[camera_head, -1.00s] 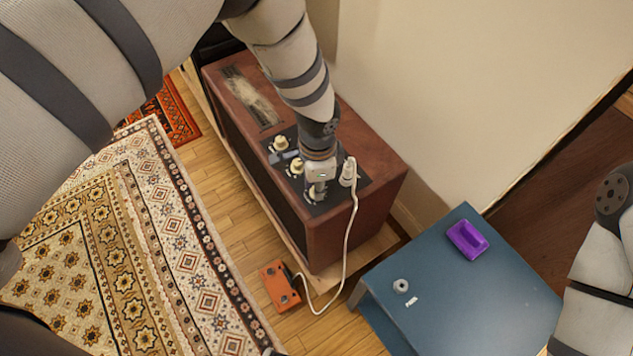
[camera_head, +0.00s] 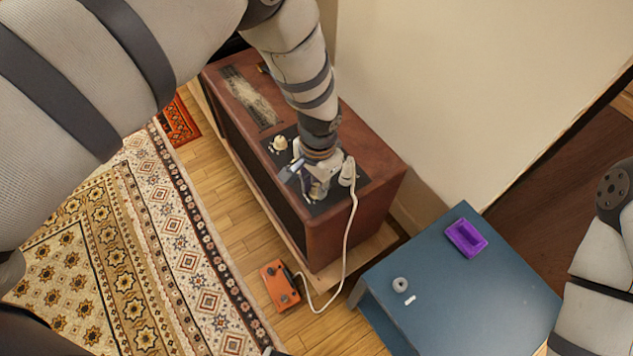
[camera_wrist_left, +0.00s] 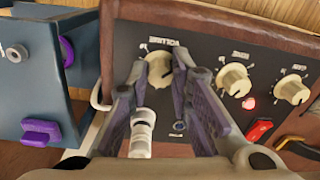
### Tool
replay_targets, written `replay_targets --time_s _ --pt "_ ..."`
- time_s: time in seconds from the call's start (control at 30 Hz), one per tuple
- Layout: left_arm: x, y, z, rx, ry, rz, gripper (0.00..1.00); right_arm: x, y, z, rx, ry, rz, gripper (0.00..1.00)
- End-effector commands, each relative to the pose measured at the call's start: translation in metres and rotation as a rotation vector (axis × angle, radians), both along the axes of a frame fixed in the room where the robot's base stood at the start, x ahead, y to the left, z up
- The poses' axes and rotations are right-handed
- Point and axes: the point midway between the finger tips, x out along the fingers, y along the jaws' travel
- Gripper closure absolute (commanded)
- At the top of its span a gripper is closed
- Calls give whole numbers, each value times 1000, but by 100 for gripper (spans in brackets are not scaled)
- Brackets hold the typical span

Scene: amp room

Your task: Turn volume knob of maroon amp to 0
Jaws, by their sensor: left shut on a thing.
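The maroon amp (camera_head: 355,225) stands against the wall with a black control panel (camera_wrist_left: 205,45) on its top. The cream volume knob (camera_wrist_left: 160,69) shows in the left wrist view under an upside-down "VOLUME" label. My left gripper (camera_wrist_left: 158,72) has one finger on each side of this knob and is shut on it. In the head view my left gripper (camera_head: 318,185) is over the near end of the panel and hides the volume knob. The knob's exact pointer setting is hard to read. My right arm shows at the right edge, its gripper out of view.
Two other cream knobs (camera_wrist_left: 235,79) (camera_wrist_left: 292,89), a red light (camera_wrist_left: 249,102) and a red switch (camera_wrist_left: 259,131) share the panel. A white plug (camera_head: 348,172) and cable stand close beside the gripper. An orange pedal (camera_head: 280,285) and blue table (camera_head: 450,290) are nearby.

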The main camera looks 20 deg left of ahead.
Motion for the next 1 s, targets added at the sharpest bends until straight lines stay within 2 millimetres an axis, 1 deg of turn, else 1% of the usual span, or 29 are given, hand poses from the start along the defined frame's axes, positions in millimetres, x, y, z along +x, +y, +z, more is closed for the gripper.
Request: replay_targets --time_s 0.37,0.4,0.47,0.5,0.73,0.8,0.87,0.97,1.0 --pt "0 0 0 0 1 6 100 0 0 0 0 0 0 60" --pt "0 0 0 0 1 6 78 0 0 0 0 0 0 60" --pt "0 0 0 0 1 5 65 0 0 0 0 0 0 60" --pt "0 0 0 0 1 5 60 0 0 0 0 0 0 60" --pt "0 0 0 0 1 5 60 0 0 0 0 0 0 60" --pt "0 0 3 0 0 5 60 0 0 0 0 0 0 60" --pt "1 0 10 0 -2 5 60 0 0 0 0 0 0 60" --pt "1 -1 34 0 -2 4 60 0 0 0 0 0 0 60" --pt "1 -1 46 0 -4 5 60 0 0 0 0 0 0 60"
